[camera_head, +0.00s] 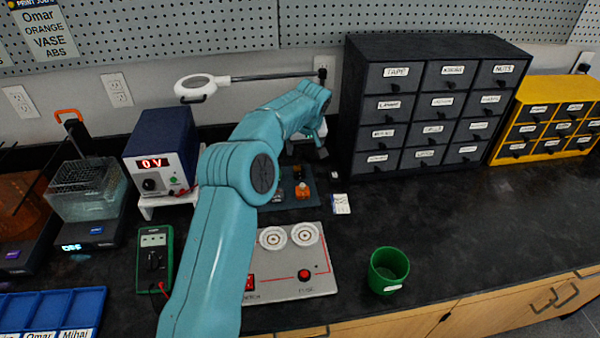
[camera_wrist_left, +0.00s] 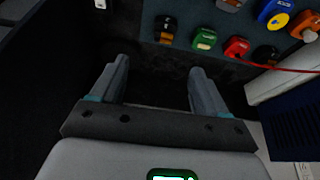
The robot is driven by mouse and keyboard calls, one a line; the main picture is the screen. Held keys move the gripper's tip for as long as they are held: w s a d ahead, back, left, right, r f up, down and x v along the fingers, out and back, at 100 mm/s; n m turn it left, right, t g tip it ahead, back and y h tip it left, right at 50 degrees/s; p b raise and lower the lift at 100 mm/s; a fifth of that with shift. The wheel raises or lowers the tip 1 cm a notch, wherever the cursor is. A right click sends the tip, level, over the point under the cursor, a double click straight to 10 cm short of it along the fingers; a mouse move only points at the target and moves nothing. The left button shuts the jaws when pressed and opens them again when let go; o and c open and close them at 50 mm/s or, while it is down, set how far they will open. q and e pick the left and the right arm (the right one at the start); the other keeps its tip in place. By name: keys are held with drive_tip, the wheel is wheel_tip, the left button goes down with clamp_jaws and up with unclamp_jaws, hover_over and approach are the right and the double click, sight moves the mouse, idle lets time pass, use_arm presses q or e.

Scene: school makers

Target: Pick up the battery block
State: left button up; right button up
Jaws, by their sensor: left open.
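My left gripper (camera_head: 319,146) reaches over the back of the bench, in front of the wall. In the left wrist view my left gripper (camera_wrist_left: 158,70) is open, with nothing between its fingers. Several small coloured blocks lie on a dark mat beyond the fingertips: a black-and-orange block (camera_wrist_left: 165,29), a green block (camera_wrist_left: 204,38), a red block (camera_wrist_left: 237,47), a blue block (camera_wrist_left: 271,13) and another dark block (camera_wrist_left: 265,55). I cannot tell for sure which is the battery block. In the head view an orange block (camera_head: 303,191) shows on the mat; my arm hides others.
A black drawer cabinet (camera_head: 437,104) stands right of the gripper, a blue power supply (camera_head: 162,150) left. A grey board (camera_head: 310,281) with round fittings lies in front of the mat. A green cup (camera_head: 388,270) stands near the front edge. The right bench top is clear.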

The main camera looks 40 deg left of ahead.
use_arm(q)
hover_over(300, 168)
drive_tip(key=s+d, duration=0.1)
drive_tip(key=d, duration=0.1)
wheel_tip(300, 168, down, 6)
drive_tip(key=shift+s+a+r+p, duration=0.1)
drive_tip(key=shift+s+a+p, duration=0.05)
drive_tip(key=shift+p, duration=0.25)
drive_tip(key=shift+f, duration=0.55)
drive_tip(key=p+x, duration=0.1)
drive_tip(key=x, duration=0.3)
drive_tip(key=shift+s+a, duration=0.1)
drive_tip(key=shift+s, duration=0.05)
drive_tip(key=shift+w+f, duration=0.2)
drive_tip(key=shift+f, duration=0.15)
drive_tip(key=shift+s+r, duration=0.2)
drive_tip(key=shift+c, duration=0.6)
drive_tip(key=shift+w+f, duration=0.1)
drive_tip(key=c, duration=1)
